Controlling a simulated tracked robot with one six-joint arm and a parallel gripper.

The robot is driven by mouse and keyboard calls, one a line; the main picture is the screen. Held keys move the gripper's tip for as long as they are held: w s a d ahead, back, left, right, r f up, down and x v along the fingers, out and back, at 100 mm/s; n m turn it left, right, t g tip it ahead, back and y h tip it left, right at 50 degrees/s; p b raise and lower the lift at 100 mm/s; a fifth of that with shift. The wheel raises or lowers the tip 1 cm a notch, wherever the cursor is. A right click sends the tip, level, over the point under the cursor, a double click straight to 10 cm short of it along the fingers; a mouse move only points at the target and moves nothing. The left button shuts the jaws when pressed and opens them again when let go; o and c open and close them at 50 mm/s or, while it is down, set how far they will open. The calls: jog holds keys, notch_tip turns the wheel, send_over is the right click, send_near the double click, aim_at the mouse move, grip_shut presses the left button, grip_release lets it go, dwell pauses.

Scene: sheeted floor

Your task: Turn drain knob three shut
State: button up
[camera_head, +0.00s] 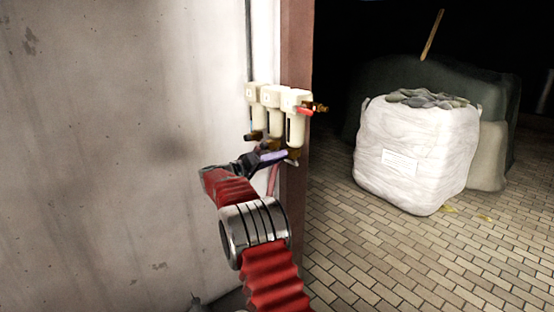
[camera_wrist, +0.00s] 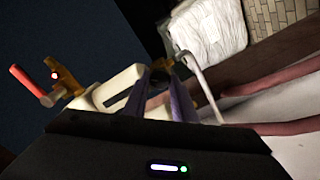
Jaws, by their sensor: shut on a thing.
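Three cream filter housings hang side by side on the wall's edge in the head view. The rightmost housing (camera_head: 296,125) has a brass drain knob (camera_head: 293,154) at its bottom end, which I take as drain knob three. My gripper (camera_head: 275,156) reaches up to this knob from the left, its pale purple fingers beside it. In the wrist view my gripper (camera_wrist: 176,98) is shut at the lower end of a cream housing (camera_wrist: 118,90), on the small dark knob (camera_wrist: 160,72). The fingers partly hide the knob, and I cannot tell its turn angle.
A red lever (camera_head: 303,111) on a brass outlet (camera_head: 320,107) sticks out right of the housings. A brown post (camera_head: 295,60) stands behind them. A white bulk sack (camera_head: 415,160) stands on the brick floor (camera_head: 370,250), with dark covered bulk behind it.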

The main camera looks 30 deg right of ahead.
jog(key=shift+w+a+n, duration=0.1)
jog(key=shift+n, duration=1.9)
jog(key=shift+w+a+n, duration=0.1)
jog(key=shift+n, duration=1.9)
jog(key=shift+f, duration=0.1)
jog(key=o, duration=1)
jog(key=shift+d, duration=0.15)
jog(key=shift+o, duration=0.2)
jog(key=s+a, duration=0.2)
jog(key=a, duration=1.1)
jog(key=shift+a, duration=0.35)
